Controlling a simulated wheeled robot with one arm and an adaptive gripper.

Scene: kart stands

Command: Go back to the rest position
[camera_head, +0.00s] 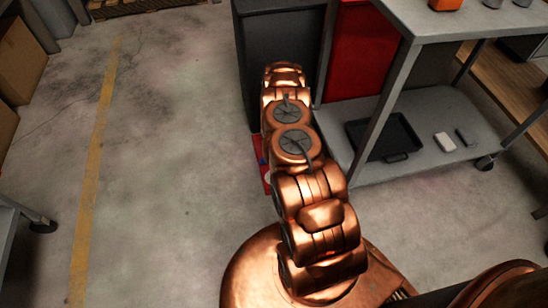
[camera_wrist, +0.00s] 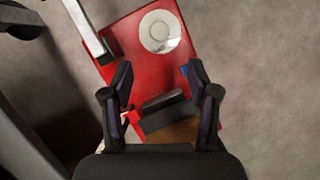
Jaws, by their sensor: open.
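My gripper (camera_wrist: 160,78) is open in the wrist view, with its two dark fingers spread apart and nothing held between the tips. It is above a red flat-looking piece (camera_wrist: 190,53) that carries a white disc (camera_wrist: 160,32), a small blue part and a dark block (camera_wrist: 165,112). The dark block shows between and behind the fingers; I cannot tell its distance from them. In the head view my copper arm reaches forward and hides the gripper. A strip of the red piece (camera_head: 262,163) shows left of the arm, low by the dark cabinet.
A grey cart (camera_head: 358,181) with a black tray (camera_head: 383,138) on its lower shelf stands right of my arm. A dark cabinet (camera_head: 244,60) and a red panel (camera_head: 355,55) are ahead. Open concrete floor (camera_head: 165,150) with a yellow line lies to the left.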

